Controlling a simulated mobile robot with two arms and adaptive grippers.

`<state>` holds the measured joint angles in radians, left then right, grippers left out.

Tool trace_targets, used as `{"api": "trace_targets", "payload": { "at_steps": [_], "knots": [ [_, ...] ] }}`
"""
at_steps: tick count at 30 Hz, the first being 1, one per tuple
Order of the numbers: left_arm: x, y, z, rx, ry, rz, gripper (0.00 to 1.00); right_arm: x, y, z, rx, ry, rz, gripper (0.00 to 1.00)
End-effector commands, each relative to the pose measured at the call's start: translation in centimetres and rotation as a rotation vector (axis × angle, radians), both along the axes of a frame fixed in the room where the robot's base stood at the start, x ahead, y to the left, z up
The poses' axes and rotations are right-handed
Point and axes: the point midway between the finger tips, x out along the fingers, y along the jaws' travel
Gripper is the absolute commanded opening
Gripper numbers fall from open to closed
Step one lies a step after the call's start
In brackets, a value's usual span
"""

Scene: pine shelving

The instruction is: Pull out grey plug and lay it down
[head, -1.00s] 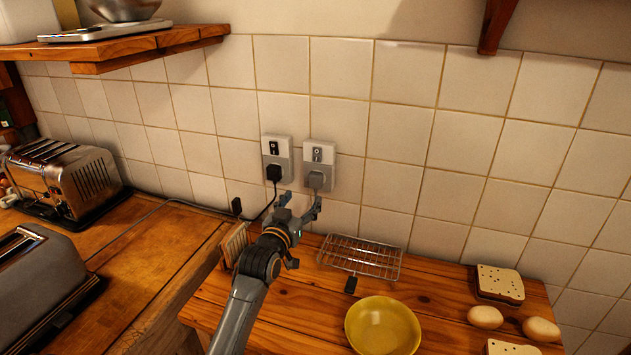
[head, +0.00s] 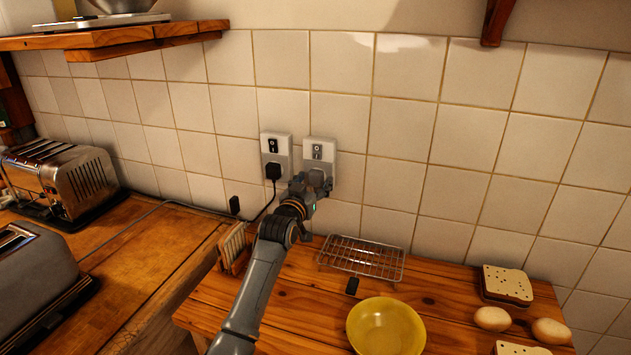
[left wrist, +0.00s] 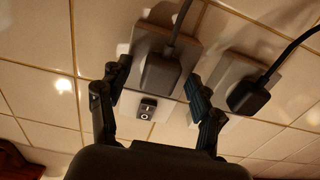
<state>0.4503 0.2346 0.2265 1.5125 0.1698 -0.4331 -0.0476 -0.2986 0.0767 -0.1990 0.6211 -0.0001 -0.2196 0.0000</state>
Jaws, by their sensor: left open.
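The grey plug (head: 316,178) sits in the right-hand wall socket (head: 320,152), partly hidden behind my gripper. My left gripper (head: 312,186) is at this socket with its fingers toward the wall. In the left wrist view, the grey plug (left wrist: 160,76) is between the two open fingers (left wrist: 157,82), with a visible gap on at least one side. Its cable runs up out of that view. A black plug (head: 273,171) sits in the left-hand socket (head: 277,147); it also shows in the left wrist view (left wrist: 249,97), just outside the fingers. My right gripper is not in view.
Below the sockets is a wooden counter (head: 290,290) with a wire rack (head: 362,257), a small black plug-like piece (head: 352,286), a yellow bowl (head: 385,326), eggs and bread. Toast slices stand in a holder (head: 235,248) near the arm. Two toasters (head: 65,180) are at left.

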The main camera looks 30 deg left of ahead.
Motion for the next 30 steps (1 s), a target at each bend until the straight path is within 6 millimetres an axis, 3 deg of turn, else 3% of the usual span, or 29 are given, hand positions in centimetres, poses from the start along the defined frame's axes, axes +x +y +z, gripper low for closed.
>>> {"api": "trace_targets", "payload": {
  "at_steps": [30],
  "knots": [
    [-0.04, 0.01, -0.01, 0.001, 0.000, 0.000, 0.64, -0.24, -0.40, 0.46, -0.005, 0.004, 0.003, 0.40]
  ]
}}
